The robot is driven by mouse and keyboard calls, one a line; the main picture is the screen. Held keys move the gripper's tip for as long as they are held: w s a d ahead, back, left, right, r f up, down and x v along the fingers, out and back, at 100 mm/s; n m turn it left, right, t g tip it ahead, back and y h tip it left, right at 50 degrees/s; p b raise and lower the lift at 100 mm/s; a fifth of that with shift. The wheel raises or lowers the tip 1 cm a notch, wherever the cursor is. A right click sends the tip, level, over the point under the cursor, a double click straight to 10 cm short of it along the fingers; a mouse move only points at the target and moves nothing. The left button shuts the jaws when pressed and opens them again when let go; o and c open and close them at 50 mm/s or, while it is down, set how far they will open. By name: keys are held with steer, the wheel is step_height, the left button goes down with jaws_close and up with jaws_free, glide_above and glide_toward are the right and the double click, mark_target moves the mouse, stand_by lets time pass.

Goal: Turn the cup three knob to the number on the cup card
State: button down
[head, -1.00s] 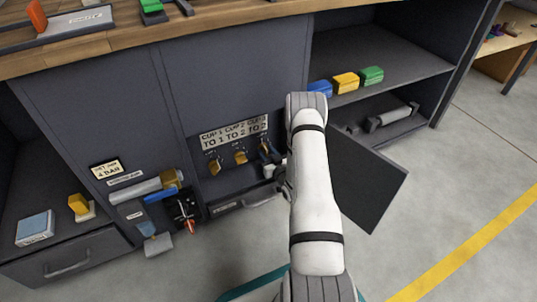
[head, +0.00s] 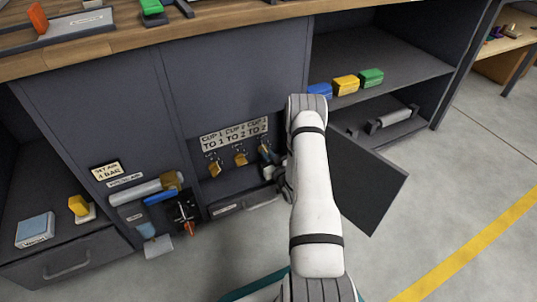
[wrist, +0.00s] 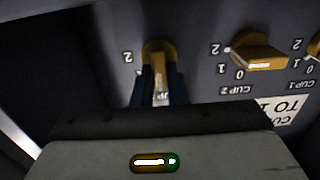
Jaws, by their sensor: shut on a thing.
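The cup three knob (wrist: 158,62) is an orange bar knob on the dark panel. In the wrist view its bar runs up and down the picture, between the two dark fingers of my gripper (wrist: 160,85). The fingers are shut on it. A 2 shows left of the knob; its other numbers are hidden. In the head view my gripper (head: 265,154) is at the right-hand knob, which it mostly covers. The cup card (head: 234,133) above the knobs reads CUP 1 TO 1, CUP 2 TO 2, CUP 3 TO 2.
The cup two knob (head: 240,159) and cup one knob (head: 215,169) sit left of my gripper. An open door panel (head: 367,182) stands right of my arm. A drawer handle (head: 262,201) is below the knobs. Blue, yellow and green blocks (head: 345,86) lie on the shelf.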

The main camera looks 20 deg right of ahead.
steer(key=shift+d+m, duration=0.1)
steer(key=shift+m, duration=0.2)
steer(key=m, duration=0.3)
steer(key=shift+d+m, duration=0.15)
steer(key=shift+m, duration=0.25)
steer(key=m, duration=0.4)
steer(key=shift+d+f+m, duration=0.15)
steer(key=shift+m, duration=0.15)
steer(key=m, duration=0.4)
steer(key=shift+d+f+p, duration=0.15)
steer(key=shift+p, duration=0.25)
steer(key=shift+f+m, duration=0.15)
steer(key=shift+m, duration=1.05)
steer(key=shift+f+m, duration=0.1)
steer(key=shift+m, duration=1.1)
steer(key=c, duration=1.4)
jaws_free()
steer(key=shift+c, duration=0.2)
steer(key=shift+s, duration=0.1)
